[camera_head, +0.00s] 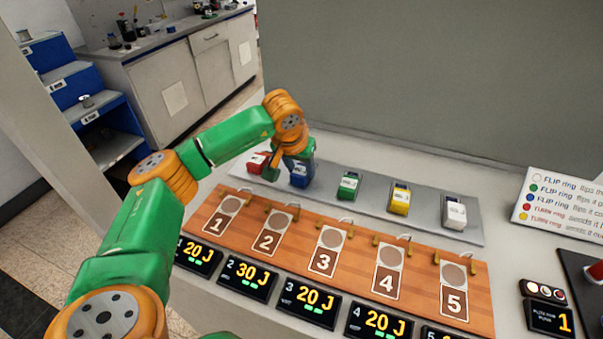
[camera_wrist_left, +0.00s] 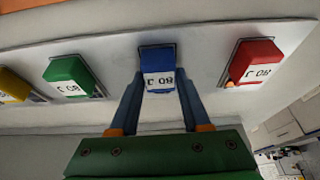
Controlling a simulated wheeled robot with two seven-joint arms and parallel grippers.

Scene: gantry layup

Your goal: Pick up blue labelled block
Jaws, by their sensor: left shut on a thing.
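The blue labelled block (camera_head: 301,175) stands on the grey strip at the back of the table, second from the left in the head view. In the left wrist view the blue block (camera_wrist_left: 157,65) sits between the two fingers of my left gripper (camera_wrist_left: 157,88), its white label facing the camera. My left gripper (camera_head: 300,160) is shut on it from above; the arm's wrist partly covers it in the head view. I cannot tell whether the block is lifted clear of the strip. My right gripper is in neither view.
A red block (camera_head: 258,162) is close on the left of the blue one. Green (camera_head: 348,186), yellow (camera_head: 399,200) and white (camera_head: 454,213) blocks stand to the right. A wooden board (camera_head: 420,255) with numbered places and small hooks lies in front, with several energy displays (camera_head: 248,278) before it.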

